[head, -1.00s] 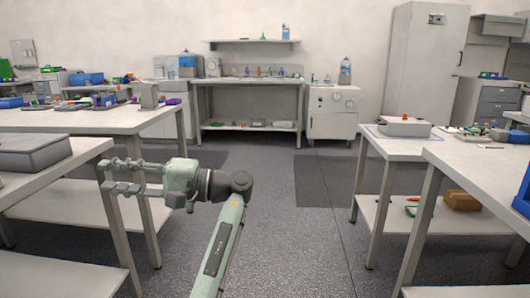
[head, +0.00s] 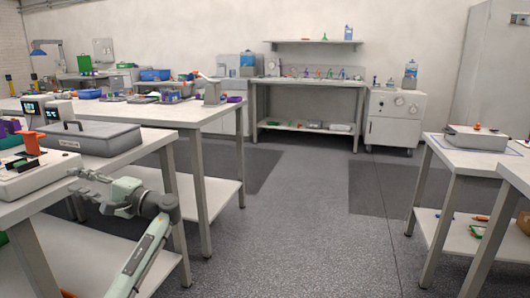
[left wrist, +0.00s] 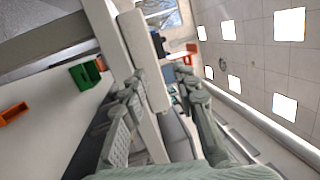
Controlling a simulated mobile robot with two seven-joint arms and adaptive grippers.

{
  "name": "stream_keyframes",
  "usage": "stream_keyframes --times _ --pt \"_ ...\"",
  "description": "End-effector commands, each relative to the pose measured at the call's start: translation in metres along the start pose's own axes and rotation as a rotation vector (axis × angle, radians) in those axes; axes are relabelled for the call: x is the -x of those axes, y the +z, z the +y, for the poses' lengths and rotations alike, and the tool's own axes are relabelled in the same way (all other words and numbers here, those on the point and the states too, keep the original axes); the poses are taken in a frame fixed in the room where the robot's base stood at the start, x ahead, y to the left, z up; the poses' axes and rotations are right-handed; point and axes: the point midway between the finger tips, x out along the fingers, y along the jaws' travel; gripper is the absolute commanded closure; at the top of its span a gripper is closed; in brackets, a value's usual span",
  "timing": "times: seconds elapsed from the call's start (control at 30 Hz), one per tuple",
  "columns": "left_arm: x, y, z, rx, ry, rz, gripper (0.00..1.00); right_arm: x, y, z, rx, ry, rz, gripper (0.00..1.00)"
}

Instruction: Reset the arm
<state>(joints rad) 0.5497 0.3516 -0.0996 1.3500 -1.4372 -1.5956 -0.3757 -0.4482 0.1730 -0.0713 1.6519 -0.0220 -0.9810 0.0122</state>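My left arm, pale green, comes up from the bottom left in the head view. Its gripper (head: 78,181) is beside the front edge of the near left bench (head: 130,152) and overlaps that edge in the picture. I cannot tell whether it touches the bench. In the left wrist view the two fingers of the left gripper (left wrist: 160,82) stand apart, with nothing held between them. A bench edge and legs show behind them. My right arm and right gripper are in neither view.
A grey lidded box (head: 92,140) and a white device with an orange lever (head: 30,178) stand on the near left bench. A green bin (left wrist: 85,75) and an orange bin (left wrist: 13,113) show in the wrist view. Open floor (head: 310,225) lies between the left and right benches.

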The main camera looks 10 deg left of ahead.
Motion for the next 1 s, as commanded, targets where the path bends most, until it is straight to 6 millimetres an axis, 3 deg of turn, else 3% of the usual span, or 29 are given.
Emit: stream_keyframes --times 0.17,0.3,0.43,0.6,0.7,1.0 --pt "0.018 -0.063 0.062 0.114 0.285 0.260 0.71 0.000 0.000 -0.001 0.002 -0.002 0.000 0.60" --pt "0.066 -0.120 0.111 0.278 0.599 0.483 0.71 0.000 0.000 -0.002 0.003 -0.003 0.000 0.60" --pt "0.118 -0.155 0.132 0.433 0.856 0.620 0.71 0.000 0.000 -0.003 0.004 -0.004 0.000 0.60" --pt "0.180 -0.183 0.136 0.619 1.144 0.729 0.71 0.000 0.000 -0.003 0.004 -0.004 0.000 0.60" --pt "0.213 -0.195 0.129 0.730 1.307 0.769 0.71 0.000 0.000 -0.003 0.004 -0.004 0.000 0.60" --pt "0.263 -0.121 0.250 0.559 1.381 0.708 0.71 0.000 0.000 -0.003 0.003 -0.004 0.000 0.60"
